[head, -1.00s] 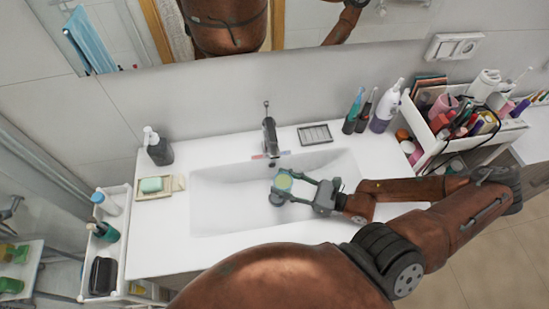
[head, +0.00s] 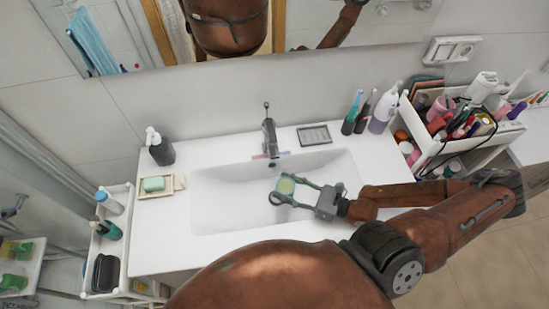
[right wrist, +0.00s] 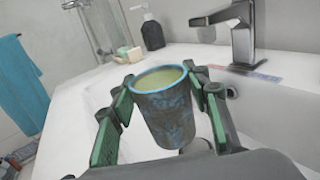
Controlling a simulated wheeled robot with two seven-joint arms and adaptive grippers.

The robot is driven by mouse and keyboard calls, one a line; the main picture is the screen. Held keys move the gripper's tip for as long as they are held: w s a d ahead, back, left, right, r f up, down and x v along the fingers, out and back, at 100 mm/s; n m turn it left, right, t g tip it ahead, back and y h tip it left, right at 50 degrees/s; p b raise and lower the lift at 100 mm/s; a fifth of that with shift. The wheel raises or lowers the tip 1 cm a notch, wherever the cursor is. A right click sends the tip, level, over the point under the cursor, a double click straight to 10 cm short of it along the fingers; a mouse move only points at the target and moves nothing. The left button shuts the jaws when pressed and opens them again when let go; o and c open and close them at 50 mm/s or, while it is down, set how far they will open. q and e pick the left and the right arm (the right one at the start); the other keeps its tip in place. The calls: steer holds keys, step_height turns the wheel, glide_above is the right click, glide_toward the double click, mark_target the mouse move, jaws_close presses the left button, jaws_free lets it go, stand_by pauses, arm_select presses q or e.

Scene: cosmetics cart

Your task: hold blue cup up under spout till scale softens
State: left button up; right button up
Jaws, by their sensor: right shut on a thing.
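The blue cup (right wrist: 168,115) is patterned, with a light blue rim and yellowish-green contents, and stands nearly upright in the right wrist view. In the head view the cup (head: 286,187) is seen from above, over the white basin. My right gripper (head: 288,190) is shut on the cup, its fingers on either side of it. The dark grey faucet (head: 270,135) stands behind the basin, and its spout also shows in the right wrist view (right wrist: 222,14). The cup is in front of the spout, apart from it. My left gripper is not in view.
A soap dispenser (head: 158,147) and a soap dish (head: 155,187) stand left of the basin (head: 215,205). Brushes and a white-purple bottle (head: 381,115) stand at the back right, near a crowded cosmetics cart (head: 440,140). A mirror is behind the faucet.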

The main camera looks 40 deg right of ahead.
steer(key=s+a+r+p, duration=0.1)
steer(key=s+r+p, duration=0.3)
steer(key=r+p, duration=0.1)
steer(key=shift+a+r+p, duration=0.15)
steer(key=shift+a+p, duration=0.05)
steer(key=shift+p, duration=0.2)
stand_by(0.8)
stand_by(0.7)
